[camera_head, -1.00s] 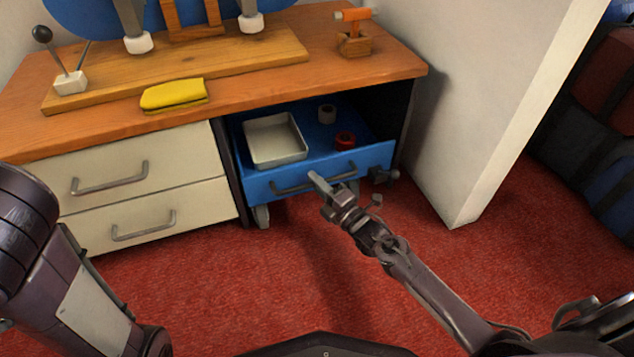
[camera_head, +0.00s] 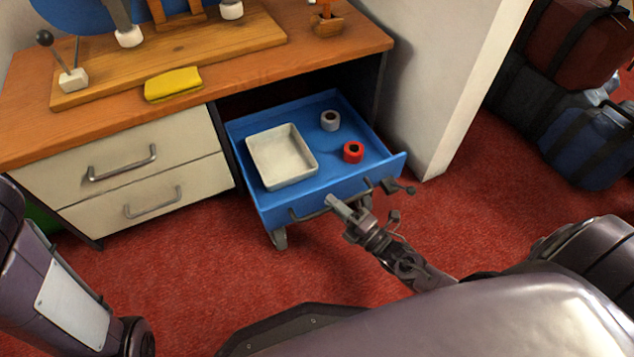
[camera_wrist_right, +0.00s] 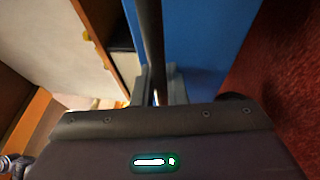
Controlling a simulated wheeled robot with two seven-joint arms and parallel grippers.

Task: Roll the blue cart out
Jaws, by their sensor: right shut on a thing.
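The blue cart (camera_head: 330,176) stands partly out of the bay under the wooden bench, its front turned a little toward the right.
White drawers (camera_head: 120,165) stand left of the cart. A white wall (camera_head: 440,90) ends close to its right. Bags (camera_head: 585,140) lie farther right. Red carpet in front is clear apart from my own body. A yellow cloth (camera_head: 173,84) lies on the bench top (camera_head: 230,80).

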